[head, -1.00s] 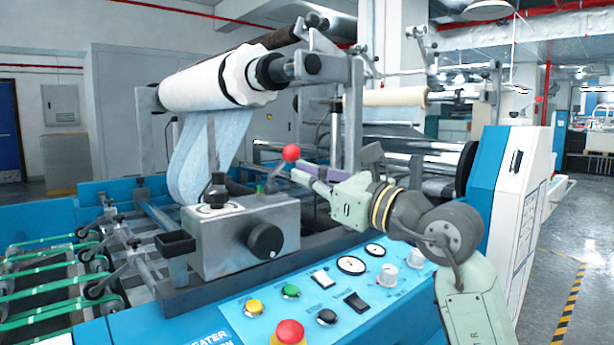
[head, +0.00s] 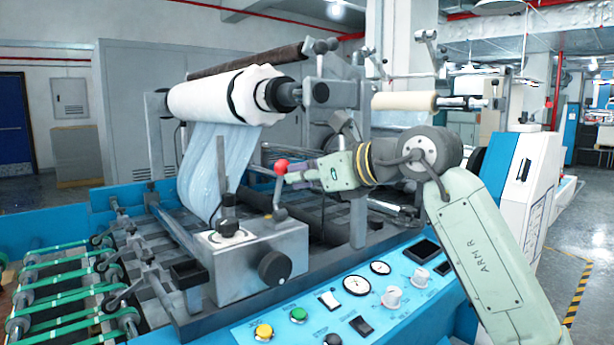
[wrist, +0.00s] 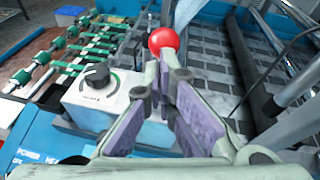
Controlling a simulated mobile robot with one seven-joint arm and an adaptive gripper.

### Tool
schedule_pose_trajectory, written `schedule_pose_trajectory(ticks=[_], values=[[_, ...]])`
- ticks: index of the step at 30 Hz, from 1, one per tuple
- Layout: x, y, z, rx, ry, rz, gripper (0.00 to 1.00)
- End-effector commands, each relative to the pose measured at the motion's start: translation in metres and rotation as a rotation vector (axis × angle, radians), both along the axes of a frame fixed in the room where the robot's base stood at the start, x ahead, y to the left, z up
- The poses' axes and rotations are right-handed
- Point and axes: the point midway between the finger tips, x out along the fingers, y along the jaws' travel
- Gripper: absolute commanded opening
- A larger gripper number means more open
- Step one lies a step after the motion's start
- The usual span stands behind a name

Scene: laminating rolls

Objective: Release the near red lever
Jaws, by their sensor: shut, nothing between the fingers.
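The near red lever has a red ball knob (head: 281,166) on a grey stem, standing close to upright on the right side of a grey metal box (head: 228,252). The ball also shows in the wrist view (wrist: 163,41), just beyond my fingertips. My gripper (head: 288,179) is shut and empty, reaching in from the right with its tips at the lever just below the ball. In the wrist view my gripper (wrist: 165,68) has its purple-padded fingers converging at the ball and hiding most of the stem. I cannot tell whether they touch it.
A white film roll (head: 225,95) hangs above, with its web running down behind the box. A black knob (head: 275,267) is on the box front. The blue control panel (head: 330,300) with buttons and dials lies below my arm. Green belts (head: 65,300) are at left.

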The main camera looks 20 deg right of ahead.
Motion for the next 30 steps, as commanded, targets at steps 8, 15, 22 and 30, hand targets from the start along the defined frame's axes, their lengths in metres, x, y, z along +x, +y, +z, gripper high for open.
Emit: schedule_pose_trajectory(ticks=[8,15,22,30], values=[[0.023,0.009,0.011,-0.001,0.0,0.001,0.0],[0.039,0.014,0.016,0.0,-0.001,0.0,0.0],[0.048,0.018,0.017,0.001,-0.003,0.0,0.0],[0.052,0.019,0.017,0.001,-0.002,0.0,0.0]])
